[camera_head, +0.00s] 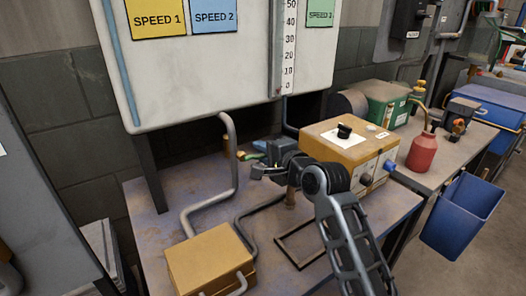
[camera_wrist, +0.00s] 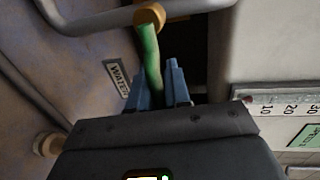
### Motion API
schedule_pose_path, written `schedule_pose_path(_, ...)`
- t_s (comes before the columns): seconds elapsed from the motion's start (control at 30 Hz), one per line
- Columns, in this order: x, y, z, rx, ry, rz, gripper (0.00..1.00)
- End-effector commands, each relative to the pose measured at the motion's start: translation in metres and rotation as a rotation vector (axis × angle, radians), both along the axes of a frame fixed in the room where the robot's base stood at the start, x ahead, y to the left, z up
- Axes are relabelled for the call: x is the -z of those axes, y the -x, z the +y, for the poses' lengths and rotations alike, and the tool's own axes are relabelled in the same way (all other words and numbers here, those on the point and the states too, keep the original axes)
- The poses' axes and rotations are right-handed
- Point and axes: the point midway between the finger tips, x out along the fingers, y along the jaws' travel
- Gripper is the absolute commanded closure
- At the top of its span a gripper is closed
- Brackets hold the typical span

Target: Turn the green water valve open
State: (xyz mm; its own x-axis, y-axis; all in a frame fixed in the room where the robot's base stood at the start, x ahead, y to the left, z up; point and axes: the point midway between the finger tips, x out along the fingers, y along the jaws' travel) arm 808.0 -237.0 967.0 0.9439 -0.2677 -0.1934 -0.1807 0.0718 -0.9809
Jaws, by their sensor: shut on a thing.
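The green valve handle (camera_wrist: 151,55) runs from an orange-brown fitting (camera_wrist: 149,15) on a grey pipe down between my gripper's fingers in the wrist view. My gripper (camera_wrist: 158,88), with blue fingers, is shut on the handle's free end. A label reading WATER (camera_wrist: 117,77) lies beside it. The far side of the handle is hidden.
A bent grey pipe (camera_head: 231,165) rises to the left of my gripper. A yellow box with a black knob (camera_head: 344,131) stands close on the right. A white board (camera_head: 208,66) hangs above. A smaller yellow box (camera_head: 211,259) sits at the front.

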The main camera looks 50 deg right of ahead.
Motion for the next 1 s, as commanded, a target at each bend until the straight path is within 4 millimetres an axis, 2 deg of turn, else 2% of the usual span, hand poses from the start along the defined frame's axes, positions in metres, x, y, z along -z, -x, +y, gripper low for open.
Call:
schedule_pose_path(0.57, -0.003, 0.001, -0.001, 0.000, 0.052, 0.018, 1.00)
schedule_pose_path(1.0, -0.024, -0.001, 0.003, -0.001, 0.380, 0.112, 1.00)
